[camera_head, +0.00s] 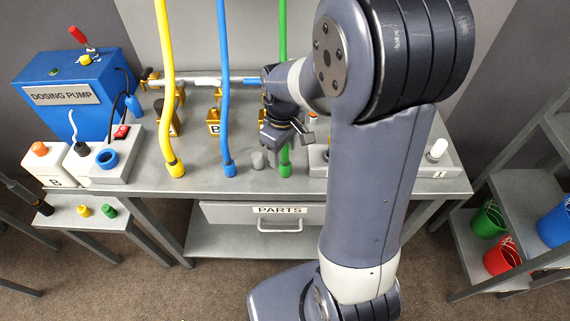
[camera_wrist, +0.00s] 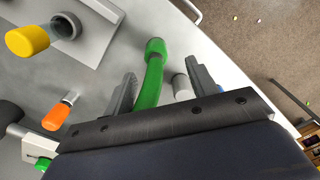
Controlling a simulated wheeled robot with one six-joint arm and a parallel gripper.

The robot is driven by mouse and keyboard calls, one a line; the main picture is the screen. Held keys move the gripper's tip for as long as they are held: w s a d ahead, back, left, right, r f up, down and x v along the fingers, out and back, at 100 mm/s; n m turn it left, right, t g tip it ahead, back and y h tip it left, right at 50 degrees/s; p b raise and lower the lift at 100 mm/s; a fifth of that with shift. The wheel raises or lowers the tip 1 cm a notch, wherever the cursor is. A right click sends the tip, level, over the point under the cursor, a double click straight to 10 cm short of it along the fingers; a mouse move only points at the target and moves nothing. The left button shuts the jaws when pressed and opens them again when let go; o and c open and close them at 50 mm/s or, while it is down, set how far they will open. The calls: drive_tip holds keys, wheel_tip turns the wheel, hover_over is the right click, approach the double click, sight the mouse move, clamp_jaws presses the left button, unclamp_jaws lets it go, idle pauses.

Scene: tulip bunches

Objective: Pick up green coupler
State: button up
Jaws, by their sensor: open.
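A green hose (camera_head: 283,30) hangs down to the grey bench, with a wider green coupler (camera_head: 285,168) at its lower end. In the wrist view the green coupler (camera_wrist: 156,46) lies beyond my fingertips, and the hose runs back from it between my fingers. My gripper (camera_head: 290,138) is open around the hose, just above the coupler; its two fingers also show in the wrist view (camera_wrist: 160,72), one on each side with gaps. Whether anything touches is unclear.
A short grey cylinder (camera_head: 258,160) stands close to the coupler, near one finger. Blue (camera_head: 229,169) and yellow (camera_head: 175,168) hose ends stand to the left. A blue dosing pump (camera_head: 70,90) is at the far left. A parts drawer (camera_head: 265,213) is below the bench edge.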

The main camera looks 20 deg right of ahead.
sight(285, 158)
drive_tip(key=shift+d+f+p, duration=0.15)
drive_tip(key=shift+f+p, duration=0.05)
drive_tip(key=shift+f, duration=1.15)
drive_tip(key=shift+d+f+p, duration=0.1)
drive_tip(key=shift+f+p, duration=0.1)
drive_tip(key=shift+f, duration=1.15)
drive_tip(key=shift+c, duration=0.5)
drive_tip(key=c, duration=1)
drive_tip(key=shift+o, duration=0.2)
drive_tip(key=shift+w, duration=0.1)
